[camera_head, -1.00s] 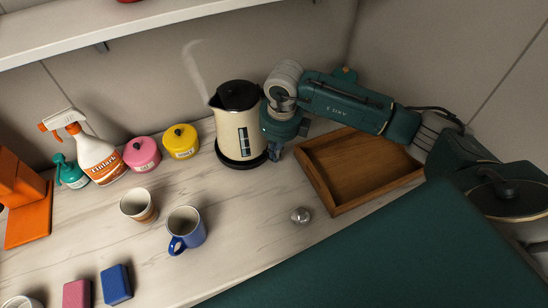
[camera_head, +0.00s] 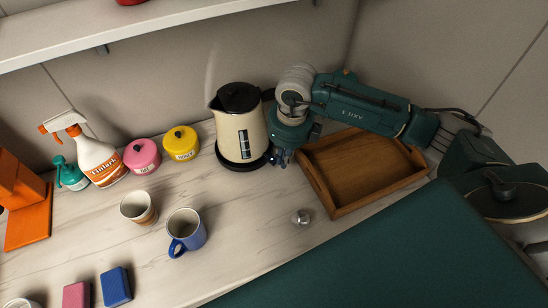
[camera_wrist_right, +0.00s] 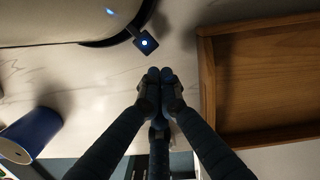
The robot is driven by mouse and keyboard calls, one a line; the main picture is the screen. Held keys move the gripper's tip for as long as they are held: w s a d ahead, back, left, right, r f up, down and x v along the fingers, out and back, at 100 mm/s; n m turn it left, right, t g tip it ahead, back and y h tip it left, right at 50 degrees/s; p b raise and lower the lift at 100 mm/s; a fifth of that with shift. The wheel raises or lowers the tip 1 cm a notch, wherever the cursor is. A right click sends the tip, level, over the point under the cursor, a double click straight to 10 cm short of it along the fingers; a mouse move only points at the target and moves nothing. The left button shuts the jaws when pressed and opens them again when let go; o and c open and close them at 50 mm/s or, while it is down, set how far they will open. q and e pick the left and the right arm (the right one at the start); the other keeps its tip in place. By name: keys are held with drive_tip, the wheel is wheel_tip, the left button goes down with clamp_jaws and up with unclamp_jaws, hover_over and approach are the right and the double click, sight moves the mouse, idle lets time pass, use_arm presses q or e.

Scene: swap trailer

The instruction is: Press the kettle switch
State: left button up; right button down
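The cream kettle (camera_head: 238,130) with a black lid stands on its black base at the back of the counter, with faint steam above its spout. In the right wrist view the kettle's body (camera_wrist_right: 50,22) fills the top left. A small dark square switch (camera_wrist_right: 146,43) with a lit blue-white spot sticks out from the base. My right gripper (camera_head: 279,160) is just right of the kettle, low over the counter. In the wrist view its fingertips (camera_wrist_right: 160,76) are together with nothing between them, a little apart from the switch. My left gripper is not in view.
A wooden tray (camera_head: 333,205) lies right of my right gripper. A blue mug (camera_head: 187,232), a striped cup (camera_head: 138,206) and a small metal knob-like thing (camera_head: 301,217) stand in front. Yellow (camera_head: 181,142) and pink (camera_head: 142,155) canisters stand left of the kettle.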

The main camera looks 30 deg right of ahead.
wheel_tip(320, 180, up, 11)
drive_tip(key=s, duration=0.1)
drive_tip(key=shift+s+d, duration=0.15)
drive_tip(key=shift+d, duration=0.05)
drive_tip(key=shift+f, duration=0.15)
idle(0.3)
